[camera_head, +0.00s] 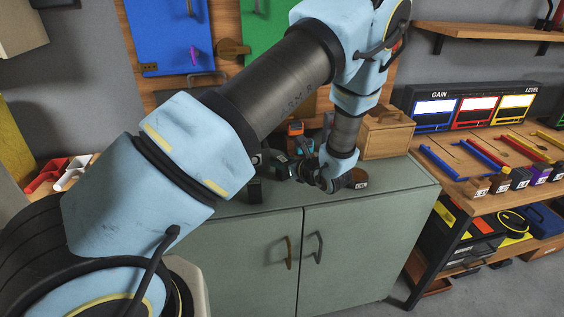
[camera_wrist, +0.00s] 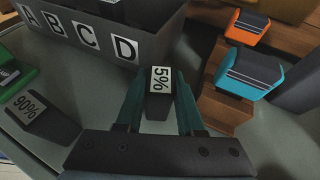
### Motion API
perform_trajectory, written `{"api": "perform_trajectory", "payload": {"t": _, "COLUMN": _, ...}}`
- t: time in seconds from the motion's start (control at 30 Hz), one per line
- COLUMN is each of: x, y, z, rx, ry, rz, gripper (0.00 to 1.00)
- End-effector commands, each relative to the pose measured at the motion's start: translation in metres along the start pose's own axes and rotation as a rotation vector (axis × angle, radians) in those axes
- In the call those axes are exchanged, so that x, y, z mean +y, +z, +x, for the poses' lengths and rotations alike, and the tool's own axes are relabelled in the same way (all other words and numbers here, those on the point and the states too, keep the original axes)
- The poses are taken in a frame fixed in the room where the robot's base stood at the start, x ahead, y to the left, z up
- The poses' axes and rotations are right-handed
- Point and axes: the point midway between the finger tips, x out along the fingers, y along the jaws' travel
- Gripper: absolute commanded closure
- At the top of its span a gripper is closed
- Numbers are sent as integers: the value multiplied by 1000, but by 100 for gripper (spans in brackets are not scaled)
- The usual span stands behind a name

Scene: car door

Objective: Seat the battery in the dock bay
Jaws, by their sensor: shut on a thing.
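My gripper (camera_wrist: 158,100) is shut on a dark battery labelled 5% (camera_wrist: 157,108), with one teal finger on each side of it. Another dark battery, labelled 90% (camera_wrist: 45,124), lies apart on the cabinet top to the left. In the head view my gripper (camera_head: 318,180) is low over the cabinet top, and the held battery cannot be made out.
Orange (camera_wrist: 248,27) and teal (camera_wrist: 250,72) devices sit on a wooden stepped stand (camera_wrist: 222,108) to the right. A green object (camera_wrist: 12,80) is at the left edge. A wooden box (camera_head: 386,136) stands at the cabinet's back. The cabinet's right top (camera_head: 405,174) is clear.

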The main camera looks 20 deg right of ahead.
Motion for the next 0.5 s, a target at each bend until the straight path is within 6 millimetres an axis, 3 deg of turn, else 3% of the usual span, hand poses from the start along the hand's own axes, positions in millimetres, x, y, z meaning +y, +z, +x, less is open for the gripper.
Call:
{"api": "perform_trajectory", "payload": {"t": 0.17, "x": 0, "y": -5, "z": 2, "rx": 0, "ry": 0, "rz": 0, "gripper": 100}}
{"api": "perform_trajectory", "payload": {"t": 0.2, "x": 0, "y": -5, "z": 2, "rx": 0, "ry": 0, "rz": 0, "gripper": 62}}
{"api": "perform_trajectory", "payload": {"t": 0.43, "x": 0, "y": -4, "z": 1, "rx": 0, "ry": 0, "rz": 0, "gripper": 36}}
{"api": "perform_trajectory", "payload": {"t": 0.5, "x": 0, "y": -4, "z": 1, "rx": 0, "ry": 0, "rz": 0, "gripper": 33}}
